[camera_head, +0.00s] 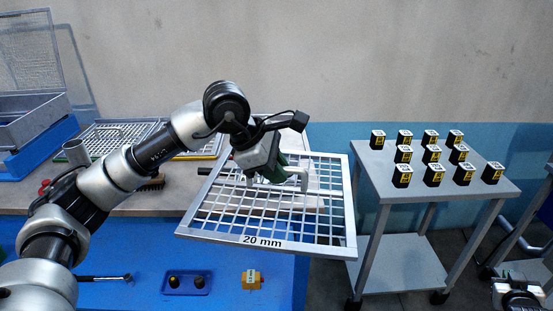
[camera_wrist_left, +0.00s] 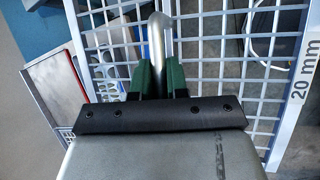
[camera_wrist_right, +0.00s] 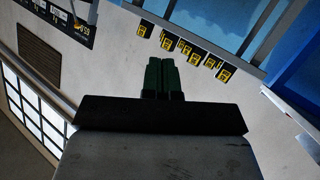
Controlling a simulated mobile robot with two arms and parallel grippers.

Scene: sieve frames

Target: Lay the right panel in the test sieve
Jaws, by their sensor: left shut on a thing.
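A square metal grid panel marked "20 mm" (camera_head: 262,241) hangs in the air in the middle of the head view, slightly tilted. My left gripper (camera_head: 284,172) is shut on its bent metal handle, which also shows between the green fingers in the left wrist view (camera_wrist_left: 157,45). Other framed grids lie on the bench behind, one grey (camera_head: 115,135) and one yellow-edged (camera_head: 212,148), partly hidden by my left arm. I cannot tell for certain which thing is the test sieve. My right gripper (camera_wrist_right: 161,78) is empty, its green fingers together, away from the panel.
A grey trolley (camera_head: 440,190) at the right carries several black-and-yellow cubes. A blue unit with a grey box and mesh lid (camera_head: 28,120) stands far left. A blue tray with two black knobs (camera_head: 187,290) and a yellow block (camera_head: 251,279) lie low in front.

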